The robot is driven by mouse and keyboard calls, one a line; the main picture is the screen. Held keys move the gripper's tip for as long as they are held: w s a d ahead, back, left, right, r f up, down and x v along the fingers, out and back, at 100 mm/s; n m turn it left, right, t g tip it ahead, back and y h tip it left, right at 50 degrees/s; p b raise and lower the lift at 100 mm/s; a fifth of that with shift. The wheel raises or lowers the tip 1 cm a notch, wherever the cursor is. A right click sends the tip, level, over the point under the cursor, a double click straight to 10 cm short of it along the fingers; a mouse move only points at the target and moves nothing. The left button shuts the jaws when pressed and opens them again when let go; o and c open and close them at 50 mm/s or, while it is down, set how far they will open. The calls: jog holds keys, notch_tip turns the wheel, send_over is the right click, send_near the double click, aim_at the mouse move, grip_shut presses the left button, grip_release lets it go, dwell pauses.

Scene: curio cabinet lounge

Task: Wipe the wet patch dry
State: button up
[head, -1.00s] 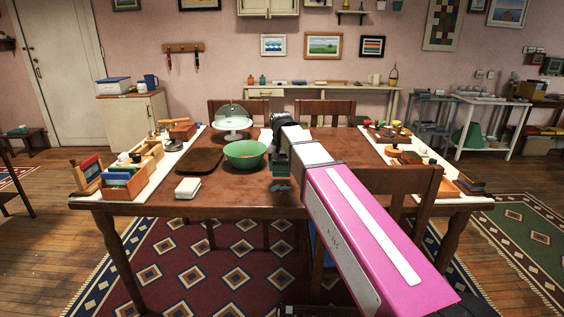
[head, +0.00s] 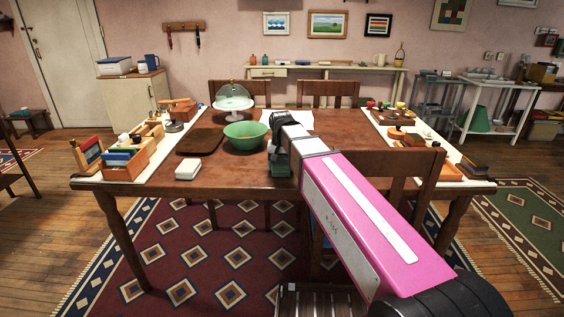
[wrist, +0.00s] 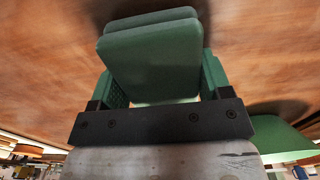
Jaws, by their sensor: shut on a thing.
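My gripper (head: 279,158) is over the near middle of the wooden table, right of the green bowl. It is shut on a green sponge-like block (wrist: 155,62), which sits between its two green fingers in the wrist view. In the head view a green edge of the block (head: 279,171) shows low at the tabletop. It looks at or very near the wood, but I cannot tell whether it touches. The wet patch does not show now; the gripper and block may cover its place.
The green bowl (head: 246,135) stands just left of my gripper. Crowded pale strips line both table ends. A chair (head: 395,170) stands at the right front.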

aim_at(281, 167)
jog(key=shift+s, duration=0.95)
jog(key=shift+s+d+f, duration=0.1)
jog(key=shift+s, duration=1)
jog(key=shift+w, duration=0.85)
jog(key=shift+w+a, duration=0.2)
jog(key=shift+w, duration=3.1)
jog(key=shift+s+r, duration=0.15)
jog(key=shift+r, duration=3.95)
